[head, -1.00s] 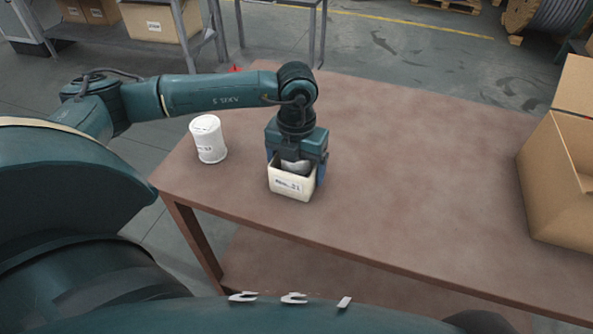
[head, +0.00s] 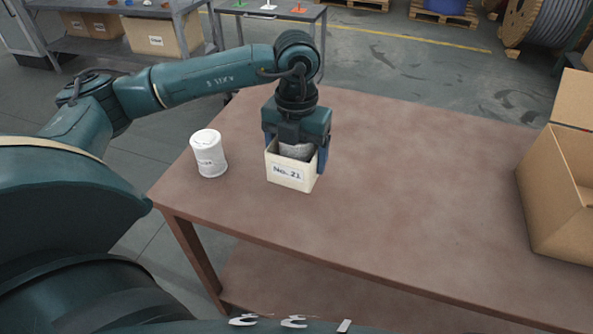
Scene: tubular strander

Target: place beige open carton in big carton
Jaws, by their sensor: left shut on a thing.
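The beige open carton (head: 288,177), labelled "No. 21", is at the left part of the brown table with a grey item inside it. My left gripper (head: 296,153) points down over it and is shut on it, with a blue finger showing at its right side. The carton appears to be slightly above the table top, upright. The big carton (head: 555,215) stands open at the right end of the table, with its flap raised, cut off by the picture edge. My right gripper is not in view.
A white can (head: 209,154) stands on the table left of the beige carton. The table top (head: 420,190) between the beige carton and the big carton is clear. A shelf with cartons and a small grey table stand behind.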

